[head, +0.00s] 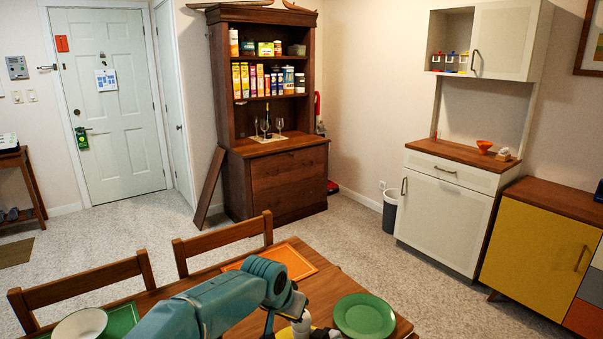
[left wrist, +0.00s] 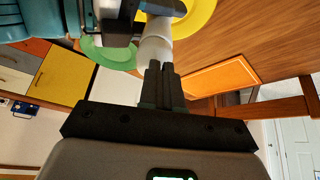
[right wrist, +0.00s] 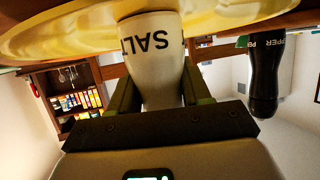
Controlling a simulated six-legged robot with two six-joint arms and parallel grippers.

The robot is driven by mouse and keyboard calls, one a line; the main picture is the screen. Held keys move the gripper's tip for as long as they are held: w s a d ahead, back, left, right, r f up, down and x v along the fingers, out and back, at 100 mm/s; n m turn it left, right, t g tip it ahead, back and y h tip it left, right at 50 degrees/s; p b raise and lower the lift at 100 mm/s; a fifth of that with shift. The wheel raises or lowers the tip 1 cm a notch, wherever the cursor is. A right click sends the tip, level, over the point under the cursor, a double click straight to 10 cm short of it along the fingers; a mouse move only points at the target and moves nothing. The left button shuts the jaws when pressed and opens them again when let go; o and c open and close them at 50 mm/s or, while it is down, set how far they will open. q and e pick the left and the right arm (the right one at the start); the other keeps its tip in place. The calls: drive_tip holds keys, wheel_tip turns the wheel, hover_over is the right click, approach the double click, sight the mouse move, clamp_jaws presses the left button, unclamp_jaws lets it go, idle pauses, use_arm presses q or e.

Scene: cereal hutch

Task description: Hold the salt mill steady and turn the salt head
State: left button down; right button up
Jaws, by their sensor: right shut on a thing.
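The salt mill (right wrist: 150,48) is white with dark "SALT" lettering and stands on a yellow round tray (right wrist: 225,20). My right gripper (right wrist: 158,72) is shut around its body, one finger on each side. In the left wrist view the white mill (left wrist: 155,50) points toward my left gripper (left wrist: 161,68), whose fingers are close together just at its end. I see no mill part between them, and whether they touch it is unclear.
A black pepper mill (right wrist: 262,75) stands beside the salt mill. A green plate (head: 364,316) lies to the right on the wooden table, and an orange placemat (head: 285,262) lies behind. Chairs (head: 222,240) line the far edge.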

use_arm(q)
drive_tip(key=shift+s+a+f, duration=0.1)
drive_tip(key=shift+a, duration=0.1)
wheel_tip(320, 180, up, 6)
drive_tip(key=shift+s, duration=0.15)
idle(0.4)
wheel_tip(320, 180, down, 6)
drive_tip(key=d, duration=0.1)
drive_tip(key=shift+d, duration=0.3)
idle(0.4)
drive_tip(key=shift+w+a, duration=0.25)
drive_tip(key=shift+a, duration=0.3)
idle(0.8)
drive_tip(key=shift+s, duration=0.1)
